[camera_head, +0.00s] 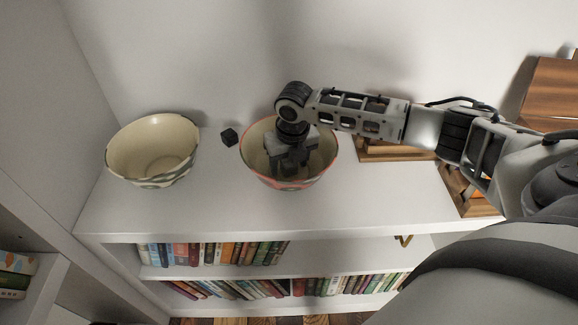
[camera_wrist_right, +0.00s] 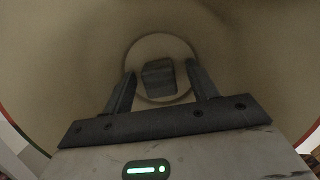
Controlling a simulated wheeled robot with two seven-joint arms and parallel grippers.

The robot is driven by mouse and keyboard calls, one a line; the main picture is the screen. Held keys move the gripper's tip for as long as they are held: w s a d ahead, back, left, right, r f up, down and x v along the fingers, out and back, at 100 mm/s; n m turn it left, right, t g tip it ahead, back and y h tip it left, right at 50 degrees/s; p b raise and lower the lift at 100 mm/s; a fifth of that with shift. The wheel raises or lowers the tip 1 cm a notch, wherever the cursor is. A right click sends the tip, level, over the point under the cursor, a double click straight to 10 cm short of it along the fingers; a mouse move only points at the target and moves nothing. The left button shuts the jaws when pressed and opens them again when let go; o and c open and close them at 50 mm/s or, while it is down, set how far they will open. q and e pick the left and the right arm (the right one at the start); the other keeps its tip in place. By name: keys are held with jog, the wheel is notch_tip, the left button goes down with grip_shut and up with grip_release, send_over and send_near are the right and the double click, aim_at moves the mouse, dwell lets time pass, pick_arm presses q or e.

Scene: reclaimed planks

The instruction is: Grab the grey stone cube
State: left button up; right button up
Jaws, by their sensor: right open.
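The grey stone cube (camera_wrist_right: 158,78) lies at the bottom of a cream bowl with a red rim (camera_head: 247,160) on the white shelf top. In the right wrist view it shows between my two fingers, with a visible gap on each side. My right gripper (camera_head: 290,170) reaches down into this bowl, open, fingers pointing at the bottom. In the head view the gripper hides the cube. I cannot tell whether the fingertips are level with the cube or above it. My left gripper is not in view.
A small black cube (camera_head: 229,137) sits on the shelf top left of the red-rimmed bowl. A cream and green bowl (camera_head: 150,150) stands further left. Wooden pieces (camera_head: 385,150) stand at right. Books (camera_head: 215,253) fill the lower shelves. The front of the shelf top (camera_head: 200,210) is clear.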

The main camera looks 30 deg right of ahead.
jog(key=c, duration=1.1)
jog(key=shift+r, duration=0.1)
